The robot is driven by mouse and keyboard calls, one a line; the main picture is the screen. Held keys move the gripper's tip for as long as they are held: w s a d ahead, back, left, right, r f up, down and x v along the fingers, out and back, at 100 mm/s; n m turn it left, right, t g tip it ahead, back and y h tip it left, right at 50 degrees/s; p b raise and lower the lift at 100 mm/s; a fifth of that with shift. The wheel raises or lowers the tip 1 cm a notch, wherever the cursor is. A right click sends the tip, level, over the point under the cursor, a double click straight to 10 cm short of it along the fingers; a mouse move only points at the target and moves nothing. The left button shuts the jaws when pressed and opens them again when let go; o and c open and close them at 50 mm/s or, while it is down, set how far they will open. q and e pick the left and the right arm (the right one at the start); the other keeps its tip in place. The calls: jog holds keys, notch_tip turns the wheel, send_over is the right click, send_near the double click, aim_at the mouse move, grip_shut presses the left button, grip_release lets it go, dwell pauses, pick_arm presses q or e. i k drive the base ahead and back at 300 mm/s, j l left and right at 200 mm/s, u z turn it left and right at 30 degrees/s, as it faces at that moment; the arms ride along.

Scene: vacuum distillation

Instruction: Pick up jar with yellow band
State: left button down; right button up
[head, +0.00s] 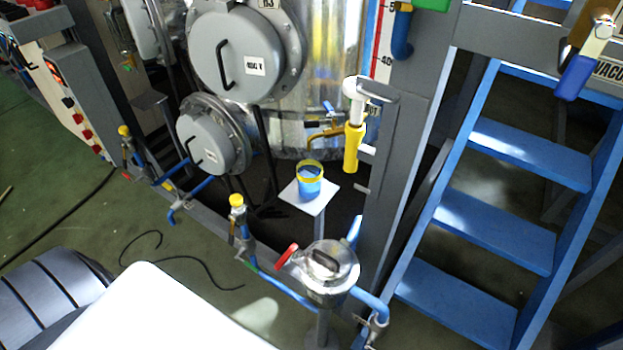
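The jar with the yellow band (309,181) stands upright on a small square white stand (312,204). Neither of my grippers shows in the head view, and nothing is touching the jar.
A yellow-handled fitting (354,145) hangs on a grey post right of the jar. A small steel pot (327,268) with blue pipes stands in front. The large steel vessel (320,60) is behind. Blue stairs (500,230) are at right. Green floor (60,215) lies open at left, with a black cable.

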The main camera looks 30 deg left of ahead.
aim_at(309, 171)
jog(key=u, duration=5.3)
jog(key=z, duration=4.35)
jog(key=k+l+z, duration=0.1)
jog(key=l+z, duration=0.35)
